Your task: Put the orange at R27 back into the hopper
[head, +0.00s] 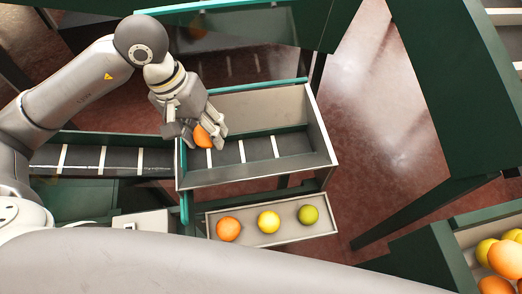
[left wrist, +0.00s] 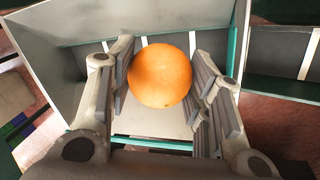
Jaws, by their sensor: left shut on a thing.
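An orange (head: 203,136) is between the fingers of my left gripper (head: 204,132), which is shut on it. The orange (left wrist: 160,76) fills the space between the fingers in the left wrist view. In the head view the gripper and orange are at the left end of a pale-walled, open-topped box (head: 320,150) with a dark slatted floor. I cannot tell exactly how high the orange is above that floor. No label reading R27 or hopper is readable. My right gripper does not show.
A tray (head: 290,234) in front holds an orange (head: 228,228), a yellow fruit (head: 268,221) and a green fruit (head: 308,215). A dark slatted conveyor (head: 110,160) runs in from the left. A green-sided bin (head: 437,258) with several fruits stands at the lower right. Green posts frame the area.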

